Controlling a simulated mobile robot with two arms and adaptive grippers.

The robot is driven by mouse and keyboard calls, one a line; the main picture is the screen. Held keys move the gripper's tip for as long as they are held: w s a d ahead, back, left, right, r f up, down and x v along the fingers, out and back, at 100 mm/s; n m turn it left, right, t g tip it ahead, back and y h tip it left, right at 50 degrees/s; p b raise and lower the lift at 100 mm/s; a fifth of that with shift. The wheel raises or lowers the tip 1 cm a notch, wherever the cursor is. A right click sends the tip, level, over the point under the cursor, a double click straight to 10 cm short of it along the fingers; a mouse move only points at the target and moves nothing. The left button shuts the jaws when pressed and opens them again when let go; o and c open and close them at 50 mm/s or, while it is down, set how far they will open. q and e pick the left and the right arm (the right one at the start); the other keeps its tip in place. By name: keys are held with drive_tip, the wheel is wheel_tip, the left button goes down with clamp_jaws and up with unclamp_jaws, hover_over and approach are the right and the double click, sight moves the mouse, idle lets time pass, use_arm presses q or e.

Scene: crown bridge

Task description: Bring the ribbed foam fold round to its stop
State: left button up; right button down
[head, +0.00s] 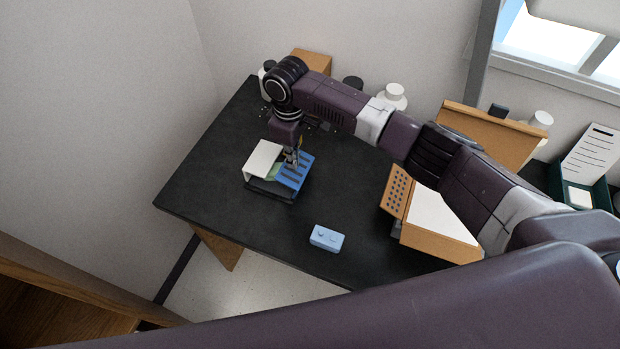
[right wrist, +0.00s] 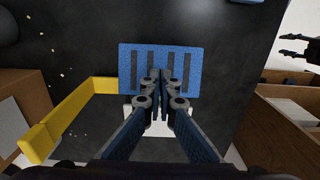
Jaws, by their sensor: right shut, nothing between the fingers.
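The ribbed foam fold (head: 297,172) is a blue panel with dark slots, on a low dark base (head: 268,189) on the black table. In the right wrist view the blue panel (right wrist: 127,68) lies just beyond my fingertips. My right gripper (head: 291,160) is shut and empty, its fingertips over or against the panel; contact cannot be told. It also shows in the right wrist view (right wrist: 160,74). A white panel (head: 263,158) stands beside the fold on its left. A dark two-fingered gripper, apparently my left one (right wrist: 292,45), shows at the right edge with fingers apart.
A light blue block (head: 326,238) lies nearer the front edge. A yellow angled bar (right wrist: 75,107) shows left of the fold in the right wrist view. A wooden box with a perforated side (head: 396,192) stands right. The table's left part (head: 190,190) is clear.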

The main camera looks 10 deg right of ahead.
drive_tip(key=shift+f, duration=0.1)
idle(0.3)
drive_tip(key=shift+w+a+f+b, duration=0.3)
drive_tip(key=shift+w+a+b, duration=0.1)
drive_tip(key=shift+a+b, duration=0.15)
drive_tip(key=shift+a+f, duration=0.1)
drive_tip(key=shift+f, duration=0.1)
wheel_tip(320, 180, up, 7)
drive_tip(key=p, duration=0.7)
drive_tip(key=shift+a, duration=0.1)
idle(0.3)
drive_tip(key=shift+w, duration=0.1)
idle(0.4)
